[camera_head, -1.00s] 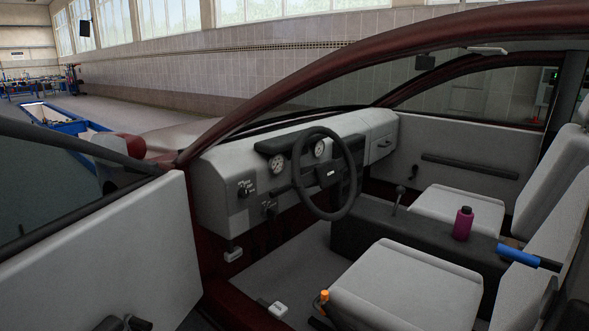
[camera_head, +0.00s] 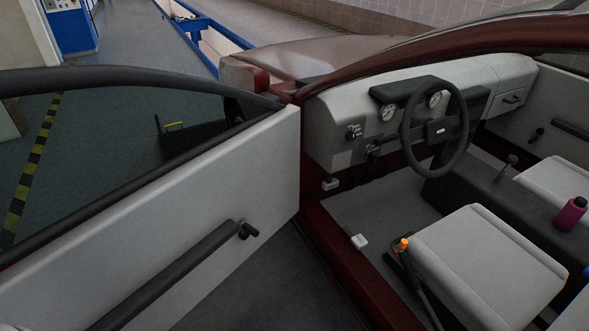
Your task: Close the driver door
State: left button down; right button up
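The driver door (camera_head: 150,200) stands open on the left of the head view, with its light grey inner panel facing me. A dark armrest (camera_head: 165,275) runs along the panel, with a small dark handle (camera_head: 247,230) near its front end. The door's window frame (camera_head: 130,76) arches above the panel. The door's front edge meets the dark red car body (camera_head: 318,225) beside the dashboard. The door's rear end is outside the picture. Neither of my grippers is in view.
The door opening shows the driver seat (camera_head: 485,265), steering wheel (camera_head: 437,125) and dashboard (camera_head: 345,120). An orange-topped lever (camera_head: 403,244) stands beside the seat. A purple bottle (camera_head: 570,214) is at the right. Bare floor (camera_head: 260,285) lies between door and sill.

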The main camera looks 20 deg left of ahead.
aim_at(141, 256)
jog(key=u, duration=1.75)
jog(key=i, duration=0.45)
jog(key=i+u, duration=0.2)
jog(key=u, duration=0.15)
jog(key=i+u, duration=0.15)
jog(key=u, duration=0.2)
jog(key=i+l+u, duration=0.15)
jog(key=u, duration=0.2)
